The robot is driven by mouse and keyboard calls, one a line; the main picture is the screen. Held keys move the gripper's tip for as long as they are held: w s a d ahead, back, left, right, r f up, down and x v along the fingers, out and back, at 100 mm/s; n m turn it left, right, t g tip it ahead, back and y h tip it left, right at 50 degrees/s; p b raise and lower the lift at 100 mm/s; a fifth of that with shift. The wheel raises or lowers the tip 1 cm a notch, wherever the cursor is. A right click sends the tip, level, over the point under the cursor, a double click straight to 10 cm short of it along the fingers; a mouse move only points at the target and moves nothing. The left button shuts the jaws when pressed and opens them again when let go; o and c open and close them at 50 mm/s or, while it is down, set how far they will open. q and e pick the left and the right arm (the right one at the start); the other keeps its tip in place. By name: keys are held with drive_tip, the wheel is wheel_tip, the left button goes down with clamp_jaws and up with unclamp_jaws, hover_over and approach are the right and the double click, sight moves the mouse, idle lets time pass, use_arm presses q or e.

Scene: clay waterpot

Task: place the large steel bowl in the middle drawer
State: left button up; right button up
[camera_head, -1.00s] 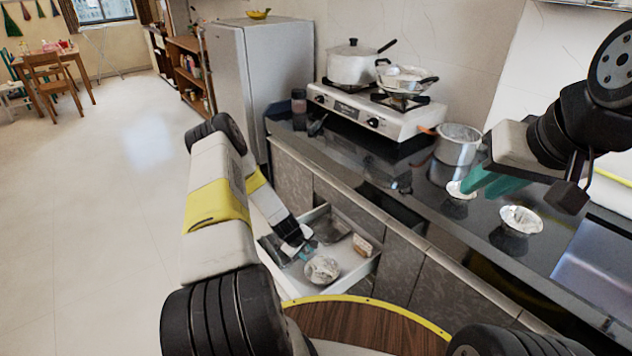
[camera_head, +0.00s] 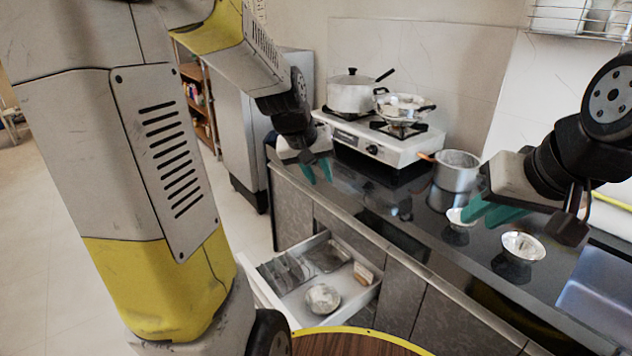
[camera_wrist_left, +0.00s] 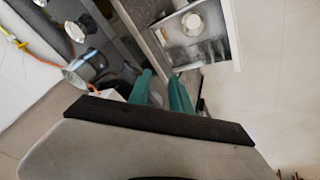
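A steel bowl (camera_head: 323,298) rests inside the open drawer (camera_head: 352,311), near its front. It also shows in the left wrist view (camera_wrist_left: 192,22). Another steel bowl (camera_head: 522,246) stands on the counter, and a smaller-looking one (camera_head: 458,217) is partly behind my right gripper. I cannot tell for sure which is the large one. My left gripper (camera_head: 317,171) is open and empty, above the counter edge near the stove; its two teal fingers (camera_wrist_left: 162,92) are apart. My right gripper (camera_head: 476,213) is open and empty above the counter, beside the smaller bowl.
The drawer also holds a flat tray (camera_head: 326,257), dark utensils (camera_head: 284,271) and a small brown block (camera_head: 363,273). A stove (camera_head: 375,140) with two pots stands at the back. A steel saucepan (camera_head: 456,172) is behind my right gripper; the sink (camera_head: 595,300) is at right.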

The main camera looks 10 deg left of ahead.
use_arm(q)
drive_tip(key=s+r+m, duration=0.1)
drive_tip(key=s+r, duration=0.2)
drive_tip(key=s, duration=0.6)
drive_tip(key=s+d+r+m, duration=0.1)
drive_tip(key=s+r, duration=0.3)
drive_tip(key=s, duration=0.6)
drive_tip(key=shift+d+r+m+t, duration=0.25)
drive_tip(key=shift+m+t, duration=0.15)
drive_tip(key=shift+m, duration=0.1)
